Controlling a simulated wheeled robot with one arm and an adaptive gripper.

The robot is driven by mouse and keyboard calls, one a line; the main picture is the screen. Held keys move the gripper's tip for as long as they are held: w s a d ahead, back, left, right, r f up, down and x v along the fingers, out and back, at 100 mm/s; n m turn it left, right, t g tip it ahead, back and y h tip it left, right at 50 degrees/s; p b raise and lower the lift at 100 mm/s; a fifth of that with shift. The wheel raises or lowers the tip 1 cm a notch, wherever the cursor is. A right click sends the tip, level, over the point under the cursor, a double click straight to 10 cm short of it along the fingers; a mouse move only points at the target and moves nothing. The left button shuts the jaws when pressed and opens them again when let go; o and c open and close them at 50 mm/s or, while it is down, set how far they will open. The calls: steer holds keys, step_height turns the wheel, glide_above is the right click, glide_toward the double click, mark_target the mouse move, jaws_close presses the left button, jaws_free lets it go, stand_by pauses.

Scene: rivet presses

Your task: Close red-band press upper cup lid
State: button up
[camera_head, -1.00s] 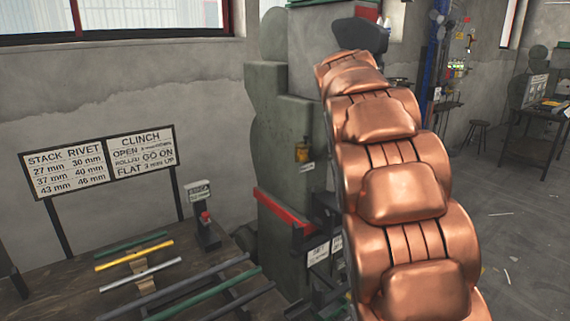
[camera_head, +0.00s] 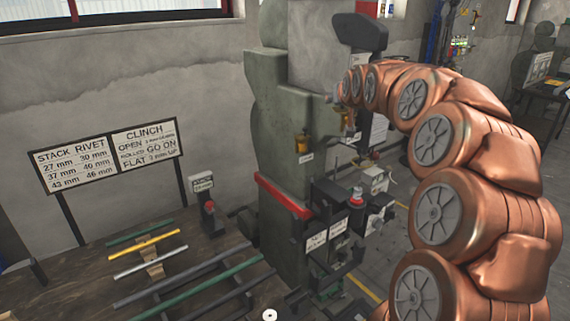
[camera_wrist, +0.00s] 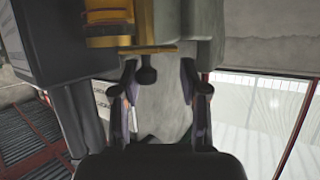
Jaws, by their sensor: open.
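The red-band press (camera_head: 277,110) is a tall grey-green machine with a red band (camera_head: 284,196) low on its body. A small amber-yellow cup (camera_head: 301,144) is fixed to its side face; I cannot tell whether its lid is open. A yellow cup-like part (camera_wrist: 108,22) with a flat brass plate and a dark knob (camera_wrist: 146,75) shows at the top of the wrist view. My gripper (camera_wrist: 160,95) is open, its two fingers apart with nothing gripped between them, just below the knob in that picture. In the head view my arm's end reaches the press's right side, and the fingers are unclear.
A workbench (camera_head: 95,285) with coloured rods stands at the left, with a sign board (camera_head: 110,157) behind. A small device with a red button (camera_head: 208,205) stands near the press. Boxes with labels and a red knob (camera_head: 356,197) jut from the press front.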

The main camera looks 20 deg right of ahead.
steer(key=shift+a+r+n+t+y+p, duration=0.1)
steer(key=shift+a+n+t+y+p, duration=0.15)
steer(key=shift+n+y+p, duration=1.15)
steer(key=shift+a+r+n+t+y+p, duration=0.1)
steer(key=shift+a+t+y+p, duration=0.15)
steer(key=shift+p, duration=2.25)
steer(key=shift+s+d+f+b, duration=0.1)
steer(key=shift+s+f+b, duration=0.05)
steer(key=shift+s+b, duration=0.25)
steer(key=a+b+v, duration=0.1)
steer(key=b+v, duration=0.2)
steer(key=v, duration=0.4)
steer(key=s+a+f+n+g+y+b, duration=0.1)
steer(key=s+a+f+g, duration=0.2)
steer(key=a, duration=0.7)
steer(key=s+a+f+n+g+y+b, duration=0.1)
steer(key=s+a+f+n+g+y, duration=0.1)
steer(key=s+a+f, duration=0.4)
steer(key=a+f+g, duration=0.1)
steer(key=a+f, duration=0.1)
steer(key=a, duration=0.3)
steer(key=shift+s+a+f, duration=0.25)
steer(key=shift+s+f, duration=0.1)
steer(key=shift+s, duration=0.05)
